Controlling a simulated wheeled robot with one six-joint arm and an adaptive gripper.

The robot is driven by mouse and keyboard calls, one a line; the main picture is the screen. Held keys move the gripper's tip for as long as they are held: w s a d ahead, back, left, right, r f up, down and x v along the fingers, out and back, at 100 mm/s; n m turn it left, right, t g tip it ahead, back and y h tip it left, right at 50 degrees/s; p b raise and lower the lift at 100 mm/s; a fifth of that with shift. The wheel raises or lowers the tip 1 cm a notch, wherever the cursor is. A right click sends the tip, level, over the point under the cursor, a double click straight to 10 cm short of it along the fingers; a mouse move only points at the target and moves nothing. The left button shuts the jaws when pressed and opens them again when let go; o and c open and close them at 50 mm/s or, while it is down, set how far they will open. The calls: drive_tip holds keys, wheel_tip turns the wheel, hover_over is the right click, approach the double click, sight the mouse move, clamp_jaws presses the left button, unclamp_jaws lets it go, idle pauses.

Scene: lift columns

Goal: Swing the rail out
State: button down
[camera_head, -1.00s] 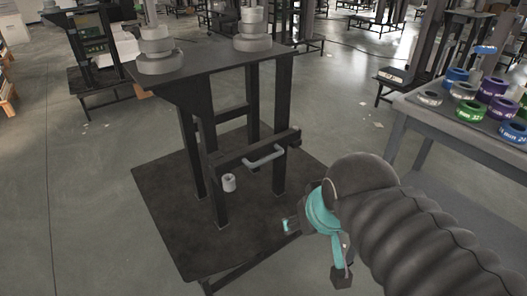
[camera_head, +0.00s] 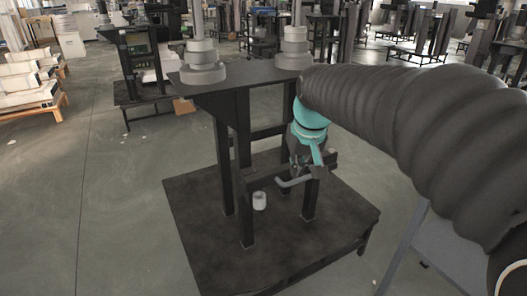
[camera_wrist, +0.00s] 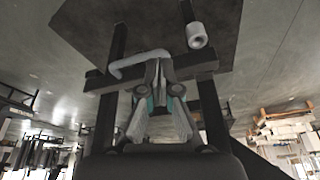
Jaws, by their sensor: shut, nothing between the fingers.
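The rail (camera_head: 262,178) is a dark horizontal bar across the front of a dark stand, with a light grey bent handle (camera_head: 289,183) on its face. In the wrist view the rail (camera_wrist: 205,68) crosses the picture, with the handle (camera_wrist: 133,62) to the left of the fingers. My gripper (camera_wrist: 158,66) is shut and empty. Its tips overlap the rail beside one end of the handle; I cannot tell whether they touch. In the head view my gripper (camera_head: 304,170) is at the right part of the rail, partly hiding it.
A white roller (camera_head: 259,201) is low under the rail; it also shows in the wrist view (camera_wrist: 196,36). The stand's dark top (camera_head: 240,86) carries stacked grey discs (camera_head: 203,66). A dark base plate (camera_head: 207,240) lies below. Open floor (camera_head: 120,215) is to the left.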

drive_tip(key=w+a+r+n, duration=0.25)
drive_tip(key=w+r, duration=0.25)
drive_tip(key=w, duration=0.7)
wheel_tip(320, 180, up, 6)
drive_tip(key=a+n+y, duration=0.1)
drive_tip(key=shift+a+b, duration=0.2)
drive_tip(key=shift+b, duration=0.25)
drive_tip(key=b+x, duration=0.3)
drive_tip(key=x, duration=1.8)
drive_tip(key=shift+s+d+r+b, duration=0.15)
drive_tip(key=shift+s+d, duration=0.15)
drive_tip(key=shift+s, duration=0.4)
drive_tip(key=shift+s+d+r+b, duration=0.1)
drive_tip(key=shift+s+d, duration=0.2)
drive_tip(key=shift+s, duration=0.35)
drive_tip(key=shift+s+d+r+b, duration=0.15)
drive_tip(key=shift+s+d, duration=0.15)
drive_tip(key=shift+s, duration=0.4)
